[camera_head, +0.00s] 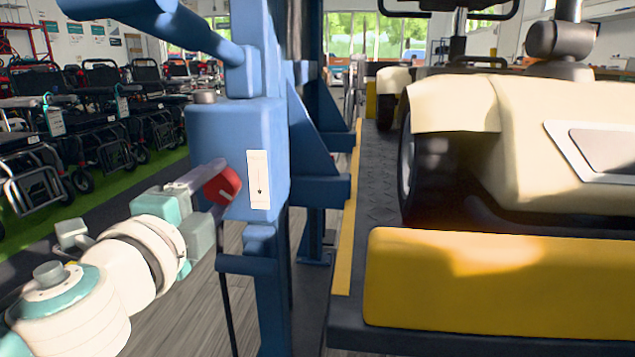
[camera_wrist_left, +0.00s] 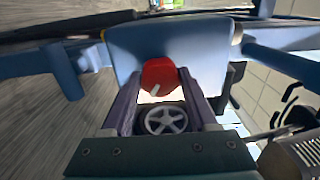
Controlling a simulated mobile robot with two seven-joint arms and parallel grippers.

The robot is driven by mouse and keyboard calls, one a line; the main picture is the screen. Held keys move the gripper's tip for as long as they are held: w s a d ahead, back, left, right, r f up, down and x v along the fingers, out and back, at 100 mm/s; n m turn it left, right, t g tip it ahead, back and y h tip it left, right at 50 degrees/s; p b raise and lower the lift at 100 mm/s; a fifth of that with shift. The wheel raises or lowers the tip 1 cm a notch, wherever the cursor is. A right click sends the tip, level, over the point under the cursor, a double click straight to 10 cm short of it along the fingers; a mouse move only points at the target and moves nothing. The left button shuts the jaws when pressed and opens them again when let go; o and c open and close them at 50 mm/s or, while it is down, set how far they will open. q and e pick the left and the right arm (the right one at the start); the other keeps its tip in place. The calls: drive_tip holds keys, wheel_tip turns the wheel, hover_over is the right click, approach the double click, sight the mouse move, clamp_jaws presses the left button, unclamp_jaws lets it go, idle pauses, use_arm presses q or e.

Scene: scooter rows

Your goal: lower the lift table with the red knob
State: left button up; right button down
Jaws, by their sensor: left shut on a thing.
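The red knob (camera_head: 222,185) sits on the front of a blue control box (camera_head: 236,150), beside a white label with a down arrow (camera_head: 259,180). It carries a pale pointer mark. My left gripper (camera_head: 210,180) reaches it from the left and is shut on it. In the left wrist view the knob (camera_wrist_left: 159,76) lies between the two finger ends (camera_wrist_left: 158,82). The lift table (camera_head: 385,190) is a dark platform with a yellow edge strip and a yellow end flap (camera_head: 500,285). A cream scooter (camera_head: 500,110) stands on it. My right gripper is not in view.
Blue posts and braces (camera_head: 320,140) stand between the box and the platform. The wooden floor (camera_head: 185,310) below my left arm is clear.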

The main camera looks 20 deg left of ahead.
use_arm(q)
drive_tip(key=shift+m, duration=0.3)
drive_tip(key=o, duration=1.4)
drive_tip(key=v, duration=1)
drive_tip(key=shift+w, duration=0.1)
